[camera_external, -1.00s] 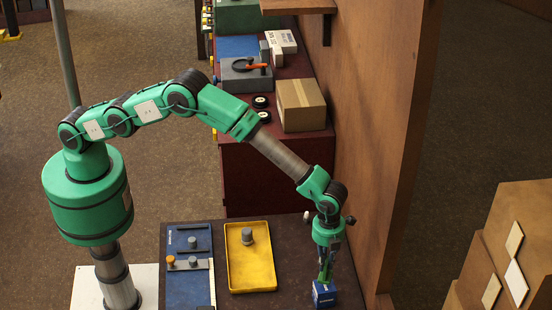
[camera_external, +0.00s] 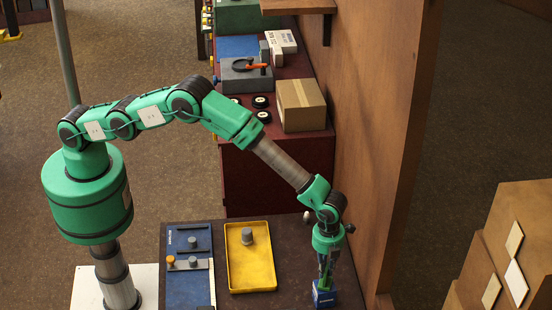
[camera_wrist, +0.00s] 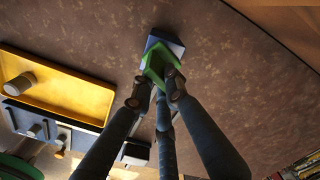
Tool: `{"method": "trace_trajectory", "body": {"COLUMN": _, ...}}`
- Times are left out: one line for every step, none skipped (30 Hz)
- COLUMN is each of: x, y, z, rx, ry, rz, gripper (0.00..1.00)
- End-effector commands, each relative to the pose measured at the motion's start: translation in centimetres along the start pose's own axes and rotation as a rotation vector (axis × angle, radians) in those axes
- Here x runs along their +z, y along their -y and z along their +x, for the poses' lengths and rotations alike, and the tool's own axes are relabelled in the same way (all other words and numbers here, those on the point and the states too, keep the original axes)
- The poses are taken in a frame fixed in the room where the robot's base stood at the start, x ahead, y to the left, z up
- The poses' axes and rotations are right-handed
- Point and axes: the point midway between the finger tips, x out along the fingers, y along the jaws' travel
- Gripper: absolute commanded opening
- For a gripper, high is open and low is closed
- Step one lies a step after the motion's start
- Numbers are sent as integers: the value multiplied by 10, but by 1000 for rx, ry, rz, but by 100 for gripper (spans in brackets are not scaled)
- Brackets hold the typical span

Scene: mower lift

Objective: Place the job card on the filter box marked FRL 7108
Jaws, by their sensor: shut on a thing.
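My gripper (camera_external: 325,277) is at the front right of the dark table, pointing down. It is shut on a small green piece (camera_wrist: 155,64), which looks like the job card. A small blue box (camera_external: 324,298) with a pale marking is directly below it, and the box also shows behind the green piece in the wrist view (camera_wrist: 165,40). The green piece overlaps the box top in both views. I cannot tell whether it rests on the box. The box's marking is too small to read.
A yellow tray (camera_external: 233,277) with a grey knobbed part (camera_external: 247,237) lies left of the box. A blue board (camera_external: 178,287) with fittings is farther left. A brown wall (camera_external: 375,150) rises close on the right. Bare table lies between tray and box.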

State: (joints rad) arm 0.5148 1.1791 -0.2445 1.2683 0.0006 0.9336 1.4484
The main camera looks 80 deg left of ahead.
Motion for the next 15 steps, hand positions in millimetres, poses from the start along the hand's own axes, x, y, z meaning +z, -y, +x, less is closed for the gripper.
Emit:
{"method": "trace_trajectory", "body": {"x": 0, "y": 0, "z": 0, "rx": 0, "ry": 0, "rz": 0, "gripper": 0}}
{"method": "trace_trajectory", "body": {"x": 0, "y": 0, "z": 0, "rx": 0, "ry": 0, "rz": 0, "gripper": 0}}
{"method": "trace_trajectory", "body": {"x": 0, "y": 0, "z": 0, "rx": 0, "ry": 0, "rz": 0, "gripper": 0}}
{"method": "trace_trajectory", "body": {"x": 0, "y": 0, "z": 0, "rx": 0, "ry": 0, "rz": 0, "gripper": 0}}
{"method": "trace_trajectory", "body": {"x": 0, "y": 0, "z": 0, "rx": 0, "ry": 0, "rz": 0, "gripper": 0}}
{"method": "trace_trajectory", "body": {"x": 0, "y": 0, "z": 0, "rx": 0, "ry": 0, "rz": 0, "gripper": 0}}
{"method": "trace_trajectory", "body": {"x": 0, "y": 0, "z": 0, "rx": 0, "ry": 0, "rz": 0, "gripper": 0}}
{"method": "trace_trajectory", "body": {"x": 0, "y": 0, "z": 1, "rx": 0, "ry": 0, "rz": 0, "gripper": 0}}
{"method": "trace_trajectory", "body": {"x": 0, "y": 0, "z": 2, "rx": 0, "ry": 0, "rz": 0, "gripper": 0}}
{"method": "trace_trajectory", "body": {"x": 0, "y": 0, "z": 3, "rx": 0, "ry": 0, "rz": 0, "gripper": 0}}
{"method": "trace_trajectory", "body": {"x": 0, "y": 0, "z": 4, "rx": 0, "ry": 0, "rz": 0, "gripper": 0}}
{"method": "trace_trajectory", "body": {"x": 0, "y": 0, "z": 4, "rx": 1, "ry": 0, "rz": 0, "gripper": 18}}
{"method": "trace_trajectory", "body": {"x": 0, "y": 0, "z": 4, "rx": 1, "ry": 0, "rz": 0, "gripper": 24}}
{"method": "trace_trajectory", "body": {"x": 0, "y": 0, "z": 4, "rx": 1, "ry": 0, "rz": 0, "gripper": 30}}
{"method": "trace_trajectory", "body": {"x": 0, "y": 0, "z": 4, "rx": 1, "ry": 0, "rz": 0, "gripper": 33}}
